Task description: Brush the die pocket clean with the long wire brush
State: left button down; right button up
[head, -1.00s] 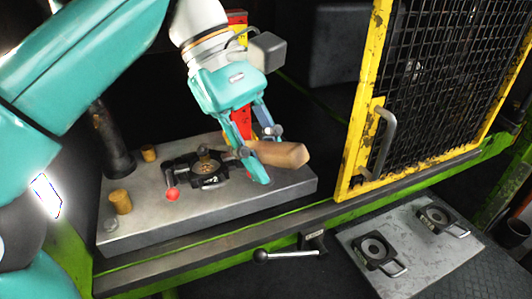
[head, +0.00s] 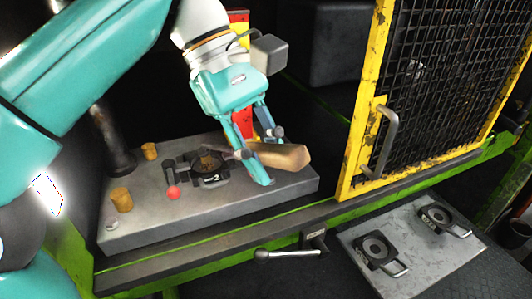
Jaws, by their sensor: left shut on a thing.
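My left gripper (head: 256,158) is shut on the wooden handle of the long wire brush (head: 288,156), above the right part of the grey die plate. The handle points right and its thin front part reaches left. The brush head is at the die (head: 211,179), a dark block with a round pocket (head: 208,163) and a number on its front. The pocket shows brown matter, and I cannot tell bristles from residue there. A red ball knob (head: 173,192) sits at the die's left. My right gripper is not in view.
The grey plate (head: 150,235) carries brass-coloured pegs (head: 121,200). A yellow-framed mesh guard (head: 353,150) with a handle stands at right. A lever (head: 285,254) sits on the front edge. Two dark dies with handles (head: 376,250) lie on a grey plate lower right.

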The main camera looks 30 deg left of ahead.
pick_arm(q)
jog(key=shift+f, duration=0.9)
dwell(1.4)
jog(key=shift+w+a+r, duration=0.15)
jog(key=shift+w+a, duration=0.05)
jog(key=shift+a, duration=0.1)
dwell(0.7)
jog(key=shift+s+d, duration=0.45)
jog(key=shift+d, duration=0.1)
jog(key=shift+a, duration=0.1)
jog(key=shift+w+a, duration=0.45)
jog(key=shift+s+d, duration=0.1)
dwell(0.4)
jog(key=shift+s+d, duration=0.35)
jog(key=shift+d, duration=0.1)
